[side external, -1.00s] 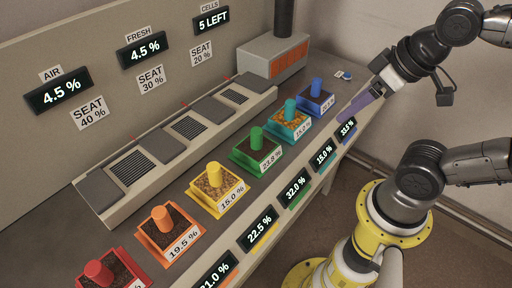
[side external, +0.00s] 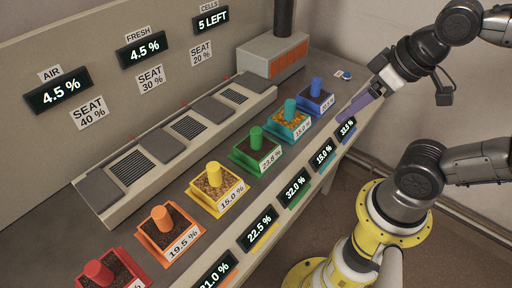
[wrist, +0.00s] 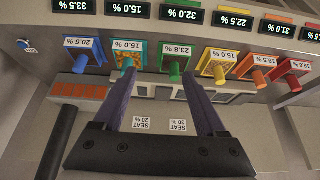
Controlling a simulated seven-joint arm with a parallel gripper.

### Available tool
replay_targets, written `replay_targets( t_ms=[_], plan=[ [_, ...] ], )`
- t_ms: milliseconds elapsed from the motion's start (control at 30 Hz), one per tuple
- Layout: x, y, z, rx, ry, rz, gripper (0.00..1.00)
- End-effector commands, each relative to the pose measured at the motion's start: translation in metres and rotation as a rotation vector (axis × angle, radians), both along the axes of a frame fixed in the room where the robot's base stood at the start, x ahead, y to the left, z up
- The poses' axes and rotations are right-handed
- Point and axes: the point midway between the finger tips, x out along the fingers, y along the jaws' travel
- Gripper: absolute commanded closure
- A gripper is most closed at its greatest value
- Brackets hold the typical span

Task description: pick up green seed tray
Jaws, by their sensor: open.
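The green seed tray (side external: 245,163) stands on the bench in the middle of a row of coloured trays. It holds dark soil, has an upright green peg, and its label reads 23.8 %. In the wrist view, upside down, the green tray (wrist: 167,61) shows ahead, beyond and between the fingertips. My gripper (side external: 356,106) is beyond the blue end of the row, at the bench's right edge, apart from the green tray. Its two long purple fingers are spread with nothing between them in the wrist view (wrist: 159,76).
Yellow (side external: 217,198) and teal (side external: 290,128) trays flank the green one closely. Orange, red and blue trays also stand in the row. Behind is a raised ledge with grilles and grey plates (side external: 160,145). A grey box with a dark pipe (side external: 272,55) stands at the back.

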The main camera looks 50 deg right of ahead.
Motion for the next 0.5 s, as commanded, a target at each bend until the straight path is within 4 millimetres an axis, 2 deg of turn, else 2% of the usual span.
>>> replay_targets(
  t_ms=[200,267,367,500],
  plan=[
    [-0.002,0.000,0.000,0.039,0.009,-0.072,0.26],
    [0.000,0.000,0.006,0.067,0.003,-0.124,0.26],
    [0.010,0.000,0.021,0.126,0.005,-0.235,0.26],
    [0.038,0.004,0.039,0.205,0.058,-0.396,0.26]
  ],
)
